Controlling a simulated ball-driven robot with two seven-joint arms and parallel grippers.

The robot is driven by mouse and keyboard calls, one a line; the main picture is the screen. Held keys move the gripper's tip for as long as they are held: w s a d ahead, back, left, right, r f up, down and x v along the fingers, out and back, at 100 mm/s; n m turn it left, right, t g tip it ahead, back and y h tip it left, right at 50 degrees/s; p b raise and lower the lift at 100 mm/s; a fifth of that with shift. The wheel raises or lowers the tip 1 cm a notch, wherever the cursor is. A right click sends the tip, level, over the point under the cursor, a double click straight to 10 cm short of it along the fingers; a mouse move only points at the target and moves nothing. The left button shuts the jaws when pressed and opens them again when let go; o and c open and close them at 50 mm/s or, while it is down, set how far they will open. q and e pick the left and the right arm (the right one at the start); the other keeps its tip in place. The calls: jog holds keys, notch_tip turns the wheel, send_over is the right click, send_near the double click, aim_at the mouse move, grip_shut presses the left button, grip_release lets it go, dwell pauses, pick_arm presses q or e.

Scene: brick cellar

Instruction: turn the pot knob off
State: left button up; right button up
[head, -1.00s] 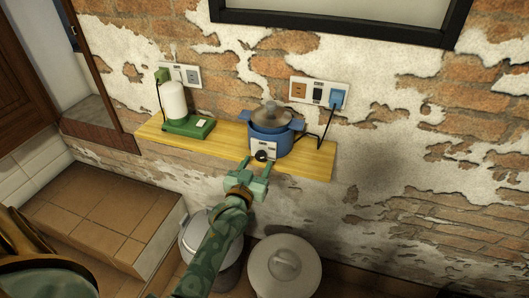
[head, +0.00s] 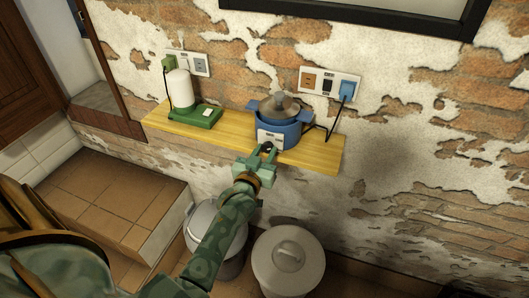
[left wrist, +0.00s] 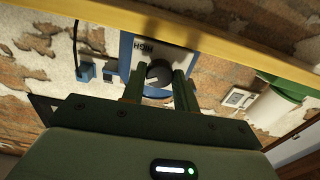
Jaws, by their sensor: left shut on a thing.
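A blue electric pot (head: 280,118) with a brown-grey lid stands on a yellow wooden shelf (head: 318,158). Its front carries a white panel with a round black knob. In the head view the fingers partly hide the knob. My right gripper is not in view.
A green-based device with a white cylinder (head: 180,90) stands at the shelf's left, plugged into a wall socket plate (head: 188,63). A second plate (head: 328,84) holds a blue plug with a black cord to the pot. Lidded metal pots (head: 288,262) stand below the shelf.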

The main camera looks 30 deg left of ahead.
pick_arm(q)
jog(key=n+p, duration=0.2)
jog(key=shift+r+n, duration=0.15)
jog(key=shift+n, duration=0.15)
jog(key=n+p, duration=0.2)
jog(key=shift+n, duration=0.3)
jog(key=n+p, duration=0.2)
jog(key=n, duration=0.1)
jog(key=shift+f+n+p, duration=0.2)
jog(key=shift+n+p, duration=0.15)
jog(key=shift+n, duration=1.35)
jog(key=o, duration=1)
